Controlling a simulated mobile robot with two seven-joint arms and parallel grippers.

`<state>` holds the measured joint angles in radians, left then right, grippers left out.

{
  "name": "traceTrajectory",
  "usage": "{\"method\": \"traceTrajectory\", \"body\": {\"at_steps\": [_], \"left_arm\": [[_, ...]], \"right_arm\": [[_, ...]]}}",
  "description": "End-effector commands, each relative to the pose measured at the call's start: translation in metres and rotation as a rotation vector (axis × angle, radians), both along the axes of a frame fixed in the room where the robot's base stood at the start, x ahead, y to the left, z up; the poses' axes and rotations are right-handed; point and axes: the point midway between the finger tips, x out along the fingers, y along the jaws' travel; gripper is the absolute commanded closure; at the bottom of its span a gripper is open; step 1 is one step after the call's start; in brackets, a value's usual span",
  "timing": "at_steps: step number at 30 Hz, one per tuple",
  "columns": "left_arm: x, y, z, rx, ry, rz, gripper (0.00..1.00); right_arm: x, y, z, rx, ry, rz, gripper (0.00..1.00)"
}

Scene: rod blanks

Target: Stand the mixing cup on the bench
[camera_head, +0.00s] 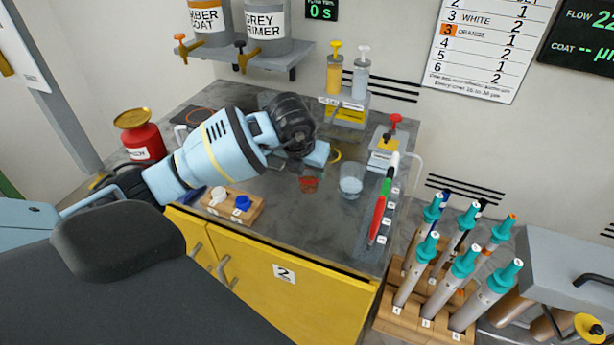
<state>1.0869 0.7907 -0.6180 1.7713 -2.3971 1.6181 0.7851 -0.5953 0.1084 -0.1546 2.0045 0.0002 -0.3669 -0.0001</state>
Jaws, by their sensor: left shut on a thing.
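The mixing cup (351,186) is a small clear cup with pale contents. It looks upright, over the middle right of the grey bench (292,217). My left gripper (332,158) reaches in from the left, just behind and to the left of the cup, and is shut on it. The fingertips are small and partly hidden, so the exact grip is unclear. I cannot tell whether the cup's base touches the bench. My right gripper is out of view.
A red-brown patch (309,184) lies left of the cup. A red and green pen-like tool (381,206) lies to its right. A wooden block with caps (232,207) sits at the front left. Pump bottles (347,78) stand behind. The front middle bench is clear.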

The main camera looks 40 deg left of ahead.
Motion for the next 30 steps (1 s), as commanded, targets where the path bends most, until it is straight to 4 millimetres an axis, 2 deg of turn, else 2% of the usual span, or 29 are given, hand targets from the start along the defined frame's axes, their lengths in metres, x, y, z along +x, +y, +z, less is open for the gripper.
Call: {"method": "traceTrajectory", "body": {"at_steps": [5, 9, 13, 25, 26, 30], "left_arm": [[0.007, 0.005, 0.000, -0.002, -0.001, 0.002, 0.91], [0.006, 0.004, -0.021, -0.001, 0.001, 0.000, 0.91], [0.007, 0.005, -0.034, -0.001, -0.001, 0.000, 0.91], [0.006, 0.005, -0.040, 0.000, -0.001, 0.000, 0.91], [0.006, 0.005, -0.040, 0.000, -0.001, 0.000, 0.51], [0.007, 0.005, -0.039, 0.000, -0.001, 0.000, 0.33]], "right_arm": [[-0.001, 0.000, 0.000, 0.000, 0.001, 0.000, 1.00], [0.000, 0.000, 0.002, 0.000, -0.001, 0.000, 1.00], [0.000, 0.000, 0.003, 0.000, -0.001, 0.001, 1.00], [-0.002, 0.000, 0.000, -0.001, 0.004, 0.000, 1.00], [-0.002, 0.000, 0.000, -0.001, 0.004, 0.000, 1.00], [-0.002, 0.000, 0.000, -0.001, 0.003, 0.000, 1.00]]}}
